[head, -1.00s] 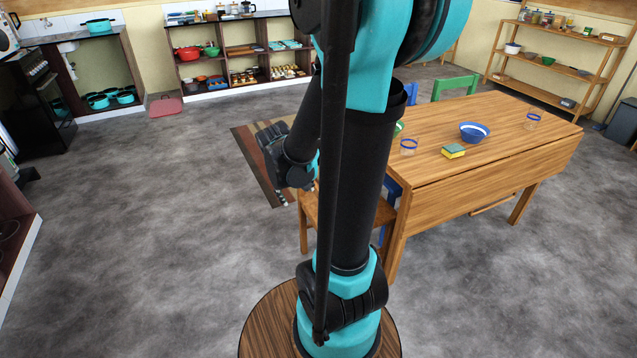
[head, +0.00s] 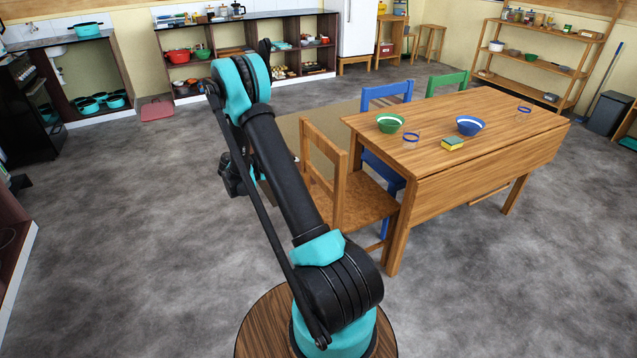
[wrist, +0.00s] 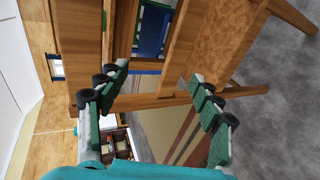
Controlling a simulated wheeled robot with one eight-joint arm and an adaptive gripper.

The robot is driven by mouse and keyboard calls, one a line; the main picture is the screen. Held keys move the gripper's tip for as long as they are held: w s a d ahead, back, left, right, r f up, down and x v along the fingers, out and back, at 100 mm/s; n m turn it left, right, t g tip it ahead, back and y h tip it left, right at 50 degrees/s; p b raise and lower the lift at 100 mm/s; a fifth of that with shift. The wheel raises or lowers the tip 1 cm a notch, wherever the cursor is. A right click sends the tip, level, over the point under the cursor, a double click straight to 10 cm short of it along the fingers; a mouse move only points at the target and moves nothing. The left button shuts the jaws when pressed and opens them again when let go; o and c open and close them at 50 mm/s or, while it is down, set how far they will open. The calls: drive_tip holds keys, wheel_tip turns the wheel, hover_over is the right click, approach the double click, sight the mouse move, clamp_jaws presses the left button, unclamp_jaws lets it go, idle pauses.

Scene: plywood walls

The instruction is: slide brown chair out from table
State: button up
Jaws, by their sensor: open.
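The brown wooden chair (head: 338,190) stands at the near left end of the wooden table (head: 440,160), its seat partly at the table's end. My arm hides part of its left side in the head view. My gripper (head: 238,178) is left of the chair's backrest, mostly hidden behind my arm. In the wrist view my gripper (wrist: 165,98) is open, its two green-padded fingers spread apart. The chair's wooden parts (wrist: 165,75) show close beyond and between the fingers. I cannot tell whether a finger touches the chair.
A green bowl (head: 390,123), a blue bowl (head: 470,125), glasses and a sponge (head: 452,144) are on the table.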

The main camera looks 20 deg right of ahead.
wheel_tip(320, 180, down, 6)
drive_tip(key=w+h, duration=0.2)
drive_tip(key=h, duration=0.1)
drive_tip(key=m+g+h, duration=0.1)
drive_tip(key=h, duration=0.1)
approach(319, 181)
drive_tip(key=d, duration=1.1)
drive_tip(key=shift+w+d, duration=0.1)
drive_tip(key=shift+w, duration=0.25)
drive_tip(key=shift+c, duration=0.3)
clamp_jaws()
